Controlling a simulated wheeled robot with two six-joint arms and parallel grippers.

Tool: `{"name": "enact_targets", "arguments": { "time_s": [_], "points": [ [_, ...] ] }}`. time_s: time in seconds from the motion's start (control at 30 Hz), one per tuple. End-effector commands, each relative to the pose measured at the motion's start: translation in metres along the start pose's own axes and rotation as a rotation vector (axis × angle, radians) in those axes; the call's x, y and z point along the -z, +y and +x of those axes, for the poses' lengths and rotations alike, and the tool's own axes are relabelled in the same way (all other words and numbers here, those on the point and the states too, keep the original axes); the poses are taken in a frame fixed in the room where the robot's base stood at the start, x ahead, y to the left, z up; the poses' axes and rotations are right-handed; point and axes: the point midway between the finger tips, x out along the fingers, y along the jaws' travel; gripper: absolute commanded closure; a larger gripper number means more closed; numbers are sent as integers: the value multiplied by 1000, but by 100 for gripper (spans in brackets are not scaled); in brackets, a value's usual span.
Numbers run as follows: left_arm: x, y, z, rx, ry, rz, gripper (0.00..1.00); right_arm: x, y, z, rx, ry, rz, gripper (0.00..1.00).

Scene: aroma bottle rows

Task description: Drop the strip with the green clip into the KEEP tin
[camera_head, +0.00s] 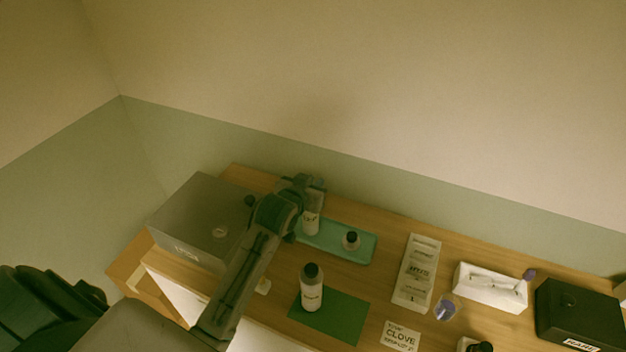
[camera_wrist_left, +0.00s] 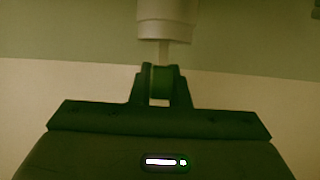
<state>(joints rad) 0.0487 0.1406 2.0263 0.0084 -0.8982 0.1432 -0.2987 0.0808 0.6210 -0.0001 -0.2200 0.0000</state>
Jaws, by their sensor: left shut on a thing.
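My left gripper (camera_head: 316,186) is over the far left of the table, just above a pale-labelled bottle (camera_head: 311,222). In the left wrist view the fingers (camera_wrist_left: 161,85) are shut on a small green piece (camera_wrist_left: 162,78), which looks like the clip. A narrow pale strip (camera_wrist_left: 163,53) runs from it to the mouth of the pale bottle (camera_wrist_left: 166,18); whether its end is inside the bottle or behind the rim I cannot tell. I cannot make out a tin marked KEEP. My right gripper is not in view.
A teal tray (camera_head: 331,254) also holds a small dark-capped bottle (camera_head: 351,241). Nearer are a capped bottle (camera_head: 312,292) on a green mat (camera_head: 341,322), a clear cup (camera_head: 446,308) and a white holder (camera_head: 483,291). A grey box (camera_head: 196,207) stands left, a black box (camera_head: 577,306) right.

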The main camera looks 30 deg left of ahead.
Motion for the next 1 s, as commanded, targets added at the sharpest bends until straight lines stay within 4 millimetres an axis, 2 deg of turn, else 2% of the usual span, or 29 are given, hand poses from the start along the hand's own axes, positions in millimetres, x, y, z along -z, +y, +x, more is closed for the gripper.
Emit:
{"name": "enact_targets", "arguments": {
  "time_s": [0.13,0.17,0.27,0.3,0.87,1.0],
  "points": [
    [0,0,0,0,0,0,100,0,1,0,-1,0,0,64],
    [0,0,0,0,0,0,83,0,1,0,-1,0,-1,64],
    [0,0,0,0,0,0,63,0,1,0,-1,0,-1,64],
    [0,0,0,0,0,0,59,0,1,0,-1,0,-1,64],
    [0,0,0,0,0,0,59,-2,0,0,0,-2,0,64],
    [-3,0,-7,0,-1,1,59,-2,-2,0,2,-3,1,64]
  ]
}}
